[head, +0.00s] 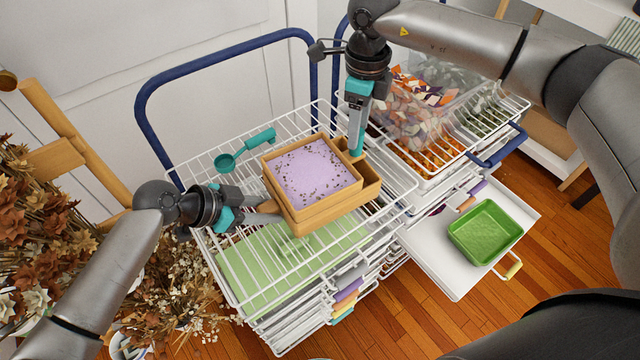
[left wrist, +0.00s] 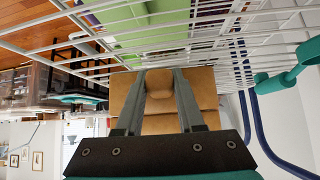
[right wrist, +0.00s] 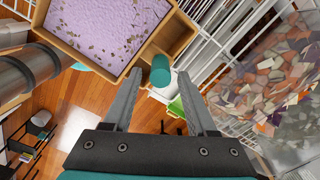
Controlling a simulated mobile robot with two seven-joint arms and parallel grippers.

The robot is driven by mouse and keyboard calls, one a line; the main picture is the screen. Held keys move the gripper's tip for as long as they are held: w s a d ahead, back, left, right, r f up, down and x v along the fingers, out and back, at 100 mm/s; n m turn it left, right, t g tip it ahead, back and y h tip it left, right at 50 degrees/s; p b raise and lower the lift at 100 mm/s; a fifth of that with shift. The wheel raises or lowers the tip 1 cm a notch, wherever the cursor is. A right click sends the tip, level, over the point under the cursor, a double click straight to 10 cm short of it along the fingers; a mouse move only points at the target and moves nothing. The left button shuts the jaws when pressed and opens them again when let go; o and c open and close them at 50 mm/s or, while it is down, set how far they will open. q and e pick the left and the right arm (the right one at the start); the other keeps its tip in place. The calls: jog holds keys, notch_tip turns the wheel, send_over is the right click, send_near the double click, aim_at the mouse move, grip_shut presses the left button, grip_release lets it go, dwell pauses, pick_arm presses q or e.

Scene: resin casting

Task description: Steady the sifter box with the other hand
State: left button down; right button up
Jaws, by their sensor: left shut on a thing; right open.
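The sifter box (head: 318,216) is a square wooden frame holding lavender powder with dark specks. It sits over a wooden box with a side compartment (head: 366,190) on the wire rack. My left gripper (head: 262,207) is shut on the wooden knob of the box at its left side. The left wrist view shows the knob (left wrist: 158,84) between the fingers. My right gripper (head: 358,112) points down at the box's back right corner. In the right wrist view its fingers are open, with a teal cylinder (right wrist: 160,70) upright between or just beyond their tips.
A teal scoop (head: 245,149) lies on the wire rack behind the box. Bags of coloured chips (head: 412,110) stand on the right-hand rack. A green tray (head: 485,232) sits on a pulled-out white drawer. Blue cart rails rise behind. Dried flowers stand at left.

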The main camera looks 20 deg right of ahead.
jog(key=shift+s+f, duration=0.1)
jog(key=shift+f, duration=1.6)
jog(key=shift+r, duration=0.1)
grip_shut()
